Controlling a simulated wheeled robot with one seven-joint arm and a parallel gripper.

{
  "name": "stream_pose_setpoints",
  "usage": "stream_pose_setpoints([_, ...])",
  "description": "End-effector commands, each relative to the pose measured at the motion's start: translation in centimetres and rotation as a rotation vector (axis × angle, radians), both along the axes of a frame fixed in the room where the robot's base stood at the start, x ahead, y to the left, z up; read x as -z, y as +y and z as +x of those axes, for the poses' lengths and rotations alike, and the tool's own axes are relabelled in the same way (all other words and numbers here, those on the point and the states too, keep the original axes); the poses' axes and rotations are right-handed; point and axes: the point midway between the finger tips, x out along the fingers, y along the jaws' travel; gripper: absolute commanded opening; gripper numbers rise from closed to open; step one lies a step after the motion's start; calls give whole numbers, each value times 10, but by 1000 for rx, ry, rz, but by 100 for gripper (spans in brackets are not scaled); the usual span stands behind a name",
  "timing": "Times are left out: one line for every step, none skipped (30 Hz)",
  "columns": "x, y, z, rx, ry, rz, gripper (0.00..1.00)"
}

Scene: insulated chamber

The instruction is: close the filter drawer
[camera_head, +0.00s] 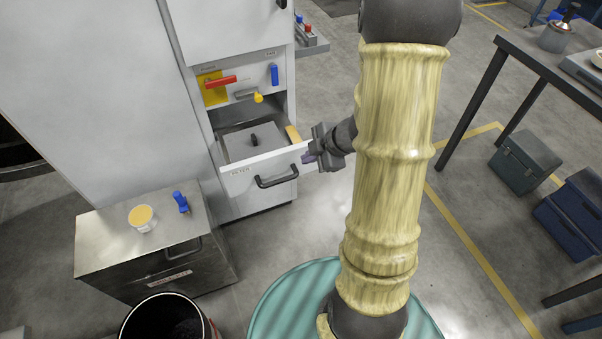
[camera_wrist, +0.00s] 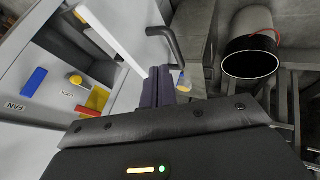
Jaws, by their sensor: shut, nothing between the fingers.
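The filter drawer (camera_head: 238,181) is pulled out from the lower part of the white cabinet. Its front has a dark bar handle (camera_head: 277,181), and a grey block with a dark knob (camera_head: 254,140) lies inside. My gripper (camera_head: 309,157) is at the right end of the drawer front, near its top edge. In the wrist view, the shut fingers (camera_wrist: 159,86) appear close to the white drawer front (camera_wrist: 112,32), beside the handle (camera_wrist: 166,44). I cannot tell whether they touch it. Nothing is held.
Above the drawer is a panel with a red lever (camera_head: 220,82), a yellow knob (camera_head: 258,98) and a blue handle (camera_head: 274,74). A metal chest (camera_head: 105,238) and a dark bucket (camera_head: 165,318) stand at the lower left. A table (camera_head: 530,52) is at right.

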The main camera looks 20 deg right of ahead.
Motion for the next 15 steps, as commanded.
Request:
stream_pose_setpoints([0,-3,-1,5,0,0,0])
stream_pose_setpoints([0,-5,-1,9,0,0,0])
stream_pose_setpoints([0,-7,-1,14,0,-1,0])
stream_pose_setpoints([0,-9,-2,18,0,0,0])
stream_pose_setpoints([0,-10,-2,22,0,-1,0])
stream_pose_setpoints([0,-12,-2,25,1,-1,0])
stream_pose_setpoints([0,-12,-2,27,1,-2,0])
stream_pose_setpoints([0,-13,-2,29,0,-1,0])
stream_pose_setpoints([1,-13,-2,30,1,-1,0])
stream_pose_setpoints([2,-13,-2,31,0,-1,0])
stream_pose_setpoints([3,-13,-1,31,0,-1,0])
stream_pose_setpoints([6,-12,0,31,0,-1,0])
stream_pose_setpoints([8,-11,1,30,1,-1,0])
stream_pose_setpoints([11,-10,3,29,2,-2,0])
stream_pose_setpoints([15,-7,5,29,2,-2,0])
